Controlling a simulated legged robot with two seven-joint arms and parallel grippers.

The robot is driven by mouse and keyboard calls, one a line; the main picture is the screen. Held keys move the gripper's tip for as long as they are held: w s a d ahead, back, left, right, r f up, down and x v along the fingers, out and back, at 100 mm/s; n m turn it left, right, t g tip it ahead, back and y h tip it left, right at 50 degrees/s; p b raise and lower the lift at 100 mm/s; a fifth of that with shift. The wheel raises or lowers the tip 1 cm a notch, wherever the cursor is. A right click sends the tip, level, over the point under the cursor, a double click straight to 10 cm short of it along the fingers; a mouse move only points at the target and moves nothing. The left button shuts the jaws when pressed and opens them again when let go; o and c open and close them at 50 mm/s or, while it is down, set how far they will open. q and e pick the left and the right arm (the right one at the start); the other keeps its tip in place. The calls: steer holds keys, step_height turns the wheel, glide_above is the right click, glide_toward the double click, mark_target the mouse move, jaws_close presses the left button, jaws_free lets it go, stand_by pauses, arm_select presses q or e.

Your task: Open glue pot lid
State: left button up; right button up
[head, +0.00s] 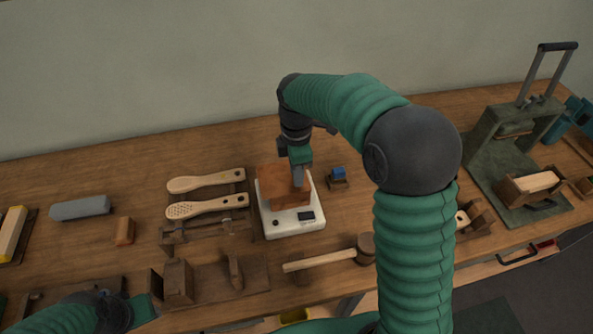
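A reddish-brown box-shaped pot (272,176), which I take for the glue pot, sits on a white device (296,224) with a small dark display. My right gripper (298,181) points down at the top of this pot, at its right half, and covers part of it. I cannot tell whether its fingers are shut on a lid or only touch the top. No raised lid shows. My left gripper (145,308) is low at the left, near a wooden block fixture, away from the pot; its fingers are too small and hidden to judge.
A mallet (320,260) lies in front. A small blue item (338,173) stands to the right. A green press (500,145) stands at the far right.

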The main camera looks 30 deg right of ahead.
steer(key=shift+d, duration=0.15)
jaws_close()
stand_by(0.9)
